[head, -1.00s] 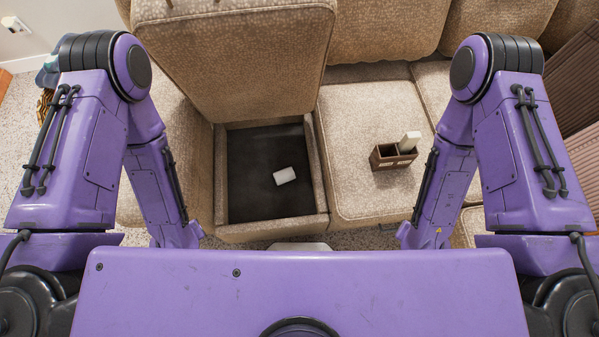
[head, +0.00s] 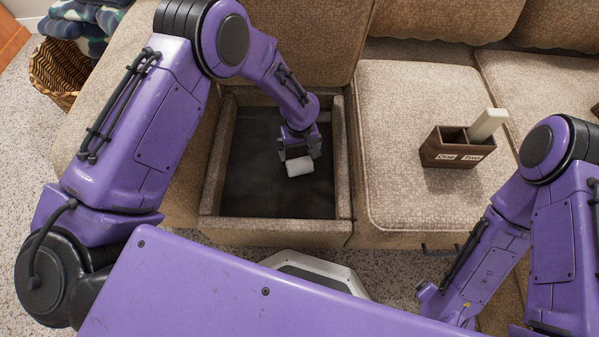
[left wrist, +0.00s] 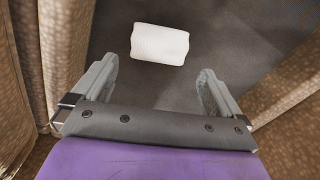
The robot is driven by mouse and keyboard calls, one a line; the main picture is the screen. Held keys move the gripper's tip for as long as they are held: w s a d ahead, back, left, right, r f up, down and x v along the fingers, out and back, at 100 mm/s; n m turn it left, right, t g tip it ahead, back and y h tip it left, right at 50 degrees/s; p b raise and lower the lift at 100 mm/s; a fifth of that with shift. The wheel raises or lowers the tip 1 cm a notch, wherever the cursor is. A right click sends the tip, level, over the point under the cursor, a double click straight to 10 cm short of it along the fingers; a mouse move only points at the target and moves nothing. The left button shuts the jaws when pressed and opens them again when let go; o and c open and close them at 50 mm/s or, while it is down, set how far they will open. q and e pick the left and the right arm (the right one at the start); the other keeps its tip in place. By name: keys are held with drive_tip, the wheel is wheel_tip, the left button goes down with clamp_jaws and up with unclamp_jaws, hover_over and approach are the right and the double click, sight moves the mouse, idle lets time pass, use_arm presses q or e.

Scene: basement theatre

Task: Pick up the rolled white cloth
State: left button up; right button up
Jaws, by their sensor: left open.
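The rolled white cloth (head: 299,166) lies on the dark floor of the open sofa storage compartment (head: 262,231). My left gripper (head: 299,152) reaches down into the compartment, just behind the cloth in the head view. In the left wrist view, the cloth (left wrist: 160,44) lies just beyond the fingertips and between their lines. The left gripper (left wrist: 156,75) is open with nothing between its fingers. My right arm is at the lower right of the head view, and its gripper jaws cannot be made out.
The compartment's padded walls and raised seat lid (head: 310,45) surround my left arm. A brown two-slot box (head: 447,156) labelled One and Five stands on the seat to the right, with a pale block (head: 488,124) in it. A patterned basket (head: 60,70) stands at the upper left.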

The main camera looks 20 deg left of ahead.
sight(300, 161)
use_arm(q)
wheel_tip(300, 161, down, 4)
drive_tip(key=shift+f+b, duration=0.1)
drive_tip(key=shift+b, duration=0.45)
drive_tip(key=f+b, duration=0.2)
drive_tip(key=f, duration=0.1)
drive_tip(key=f+b, duration=0.1)
drive_tip(key=f, duration=0.1)
drive_tip(key=shift+w, duration=0.25)
drive_tip(key=shift+r, duration=0.1)
drive_tip(key=c, duration=0.7)
